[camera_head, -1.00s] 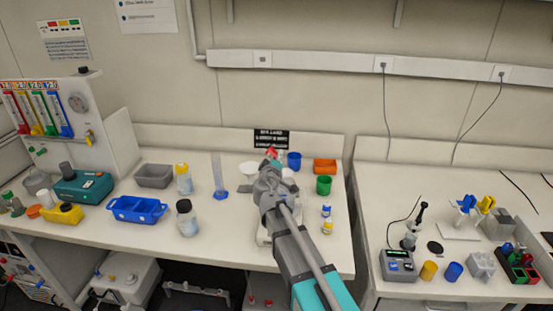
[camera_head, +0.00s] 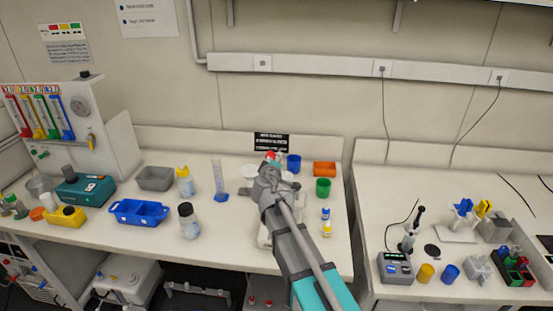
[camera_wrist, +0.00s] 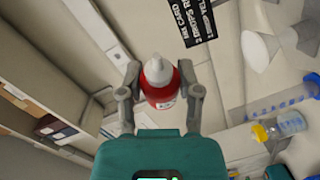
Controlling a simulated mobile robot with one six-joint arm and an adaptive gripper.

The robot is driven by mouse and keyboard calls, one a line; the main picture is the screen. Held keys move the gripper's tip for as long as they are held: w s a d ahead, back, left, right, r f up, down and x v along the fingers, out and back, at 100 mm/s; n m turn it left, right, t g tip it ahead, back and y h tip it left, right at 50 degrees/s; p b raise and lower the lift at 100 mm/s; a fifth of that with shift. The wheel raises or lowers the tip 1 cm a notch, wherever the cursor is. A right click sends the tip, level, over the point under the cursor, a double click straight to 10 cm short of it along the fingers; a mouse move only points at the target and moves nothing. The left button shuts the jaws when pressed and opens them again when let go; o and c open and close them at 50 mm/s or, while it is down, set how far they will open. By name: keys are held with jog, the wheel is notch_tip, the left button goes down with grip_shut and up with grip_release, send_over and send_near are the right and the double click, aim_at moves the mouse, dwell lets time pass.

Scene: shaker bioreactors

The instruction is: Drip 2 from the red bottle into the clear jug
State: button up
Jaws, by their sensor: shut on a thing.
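The red bottle (camera_wrist: 162,88) with its pale nozzle is held between the two fingers of my gripper (camera_wrist: 160,80) in the wrist view. In the head view a bit of the red bottle (camera_head: 271,155) shows just beyond my gripper (camera_head: 270,165), above the middle bench. The nozzle points away from my palm; I see no drop. I cannot clearly pick out the clear jug. Pale vessels stand close by in the head view, one left of my gripper (camera_head: 249,170) and one partly hidden behind it (camera_head: 287,177). In the wrist view, pale cone-like shapes (camera_wrist: 258,50) lie at upper right.
A black sign (camera_head: 271,142) stands behind the gripper. A blue cup (camera_head: 294,163), green cup (camera_head: 323,187) and orange box (camera_head: 324,169) are to its right. A clear cylinder (camera_head: 219,182), yellow-capped bottle (camera_head: 185,182) and blue tray (camera_head: 138,211) are to its left.

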aim_at(268, 159)
jog(key=shift+r, duration=0.2)
jog(key=shift+w+a+f+n+g+p, duration=0.2)
jog(key=shift+n+g+p, duration=0.2)
jog(key=shift+n+g, duration=0.15)
jog(key=shift+f+n, duration=0.2)
jog(key=shift+n, duration=0.25)
jog(key=shift+w+a+g, duration=0.1)
jog(key=shift+a+g, duration=0.1)
jog(key=shift+g, duration=0.05)
dwell(0.4)
jog(key=shift+w+a+f+n+h+p, duration=0.1)
jog(key=shift+w+a+n+h+p, duration=0.1)
jog(key=shift+w+a+n, duration=0.25)
jog(key=shift+w+a+f+n+h+p, duration=0.1)
jog(key=shift+w+a+n+h+p, duration=0.1)
jog(key=shift+a, duration=0.35)
jog(key=shift+w+a+f+g, duration=0.1)
jog(key=shift+a+g, duration=0.1)
jog(key=shift+g, duration=0.1)
jog(key=shift+w+a, duration=0.1)
jog(key=shift+a, duration=0.05)
jog(key=shift+w+a+f+n+g+h, duration=0.15)
jog(key=shift+w+a+f+n+g, duration=0.1)
jog(key=shift+a+n, duration=0.15)
jog(key=shift+w+a+f+n+g+h, duration=0.15)
jog(key=shift+w+a+n, duration=0.1)
jog(key=shift+a+n, duration=0.15)
